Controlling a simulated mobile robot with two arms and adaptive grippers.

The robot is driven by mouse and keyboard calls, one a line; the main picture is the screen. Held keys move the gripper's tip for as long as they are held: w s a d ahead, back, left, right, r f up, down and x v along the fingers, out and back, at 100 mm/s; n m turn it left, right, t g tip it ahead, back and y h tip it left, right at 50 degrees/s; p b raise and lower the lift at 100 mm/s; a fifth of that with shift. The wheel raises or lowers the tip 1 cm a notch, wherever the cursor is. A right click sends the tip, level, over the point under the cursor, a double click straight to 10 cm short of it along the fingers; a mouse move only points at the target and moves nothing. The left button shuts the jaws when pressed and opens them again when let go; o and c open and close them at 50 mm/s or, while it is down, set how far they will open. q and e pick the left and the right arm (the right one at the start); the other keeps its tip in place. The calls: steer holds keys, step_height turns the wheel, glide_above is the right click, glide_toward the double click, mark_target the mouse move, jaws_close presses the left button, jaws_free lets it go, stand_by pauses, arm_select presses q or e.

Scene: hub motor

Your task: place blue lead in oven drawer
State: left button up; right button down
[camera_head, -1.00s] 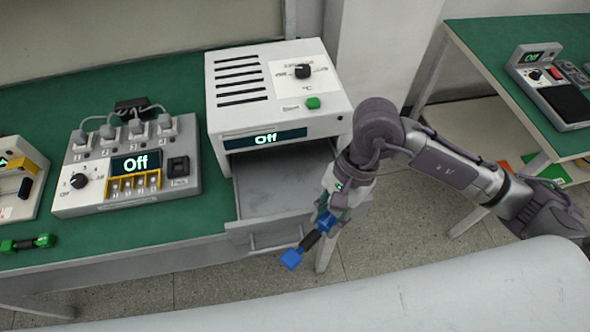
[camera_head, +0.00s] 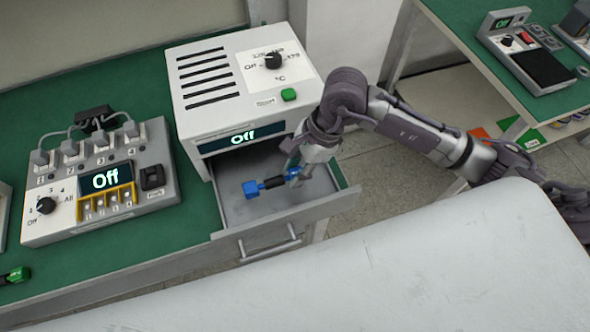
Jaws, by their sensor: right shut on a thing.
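The blue lead (camera_head: 252,188) has blue ends and a dark middle. My right gripper (camera_head: 294,176) is shut on its right end, and its left end points left over the open drawer. The oven (camera_head: 205,100) is a white box with a dial, a green button and an "Off" display. Its drawer (camera_head: 235,212) is pulled out at the front, with a grey floor and a handle on its face. The lead is over the drawer's inside; I cannot tell if it touches the floor. My left gripper is not in view.
A grey unit (camera_head: 100,185) with an "Off" display, plugs and a dial stands left of the oven on the green table. A green-ended lead (camera_head: 15,276) lies at the far left. Another green table (camera_head: 470,60) with devices is at the right.

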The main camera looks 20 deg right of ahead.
steer(key=shift+w+d+f, duration=0.25)
steer(key=shift+w+f, duration=0.25)
steer(key=shift+w, duration=0.3)
step_height(320, 180, down, 4)
steer(key=shift+r+p, duration=0.15)
steer(key=shift+p, duration=0.55)
steer(key=shift+f, duration=0.3)
steer(key=c, duration=0.9)
jaws_free()
steer(key=shift+o, duration=0.2)
